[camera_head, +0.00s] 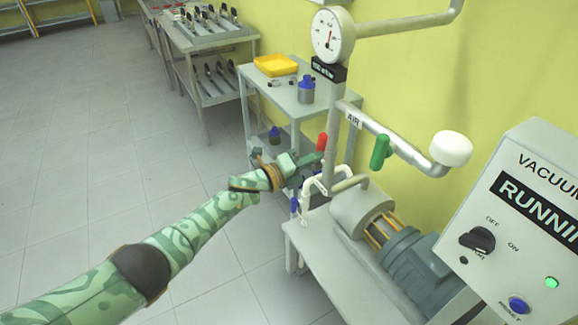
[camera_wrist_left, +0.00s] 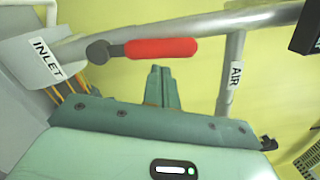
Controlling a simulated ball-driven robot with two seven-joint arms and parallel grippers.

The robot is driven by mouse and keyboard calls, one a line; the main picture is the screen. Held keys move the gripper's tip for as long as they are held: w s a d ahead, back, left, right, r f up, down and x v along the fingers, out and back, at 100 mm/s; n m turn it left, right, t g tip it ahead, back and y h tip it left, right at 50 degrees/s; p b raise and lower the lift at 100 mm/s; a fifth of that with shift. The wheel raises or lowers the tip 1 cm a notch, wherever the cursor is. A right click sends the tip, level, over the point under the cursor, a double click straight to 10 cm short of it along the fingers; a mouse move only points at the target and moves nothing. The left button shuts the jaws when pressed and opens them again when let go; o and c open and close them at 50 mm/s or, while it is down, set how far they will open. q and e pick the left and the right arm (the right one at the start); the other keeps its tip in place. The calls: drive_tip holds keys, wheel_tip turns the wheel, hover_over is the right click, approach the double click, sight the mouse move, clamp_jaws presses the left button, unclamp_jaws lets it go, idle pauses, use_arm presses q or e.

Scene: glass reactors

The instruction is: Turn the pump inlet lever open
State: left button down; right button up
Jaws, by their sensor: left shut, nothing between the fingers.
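The red lever (camera_head: 321,142) stands upright beside the vertical pipe in the head view. In the left wrist view the red lever handle (camera_wrist_left: 162,48) reaches right from a dark pivot beside the INLET label (camera_wrist_left: 46,62), roughly along the pipe. My left gripper (camera_head: 308,172) is beside the pipe, just below the red handle. In the left wrist view the left gripper's fingers (camera_wrist_left: 162,86) are together and empty, their tips appearing just short of the handle's middle; contact cannot be told. The lever's pivot is hidden in the head view. My right gripper is not in view.
The pump (camera_head: 403,262) sits on a grey bench at right. A green lever (camera_head: 380,151) hangs on the AIR pipe (camera_head: 400,145). A gauge (camera_head: 331,35) tops the vertical pipe. The control box (camera_head: 525,225) reads RUNNING. Floor at left is clear.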

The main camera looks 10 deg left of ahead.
use_arm(q)
drive_tip(key=p+v, duration=0.4)
drive_tip(key=v, duration=1.1)
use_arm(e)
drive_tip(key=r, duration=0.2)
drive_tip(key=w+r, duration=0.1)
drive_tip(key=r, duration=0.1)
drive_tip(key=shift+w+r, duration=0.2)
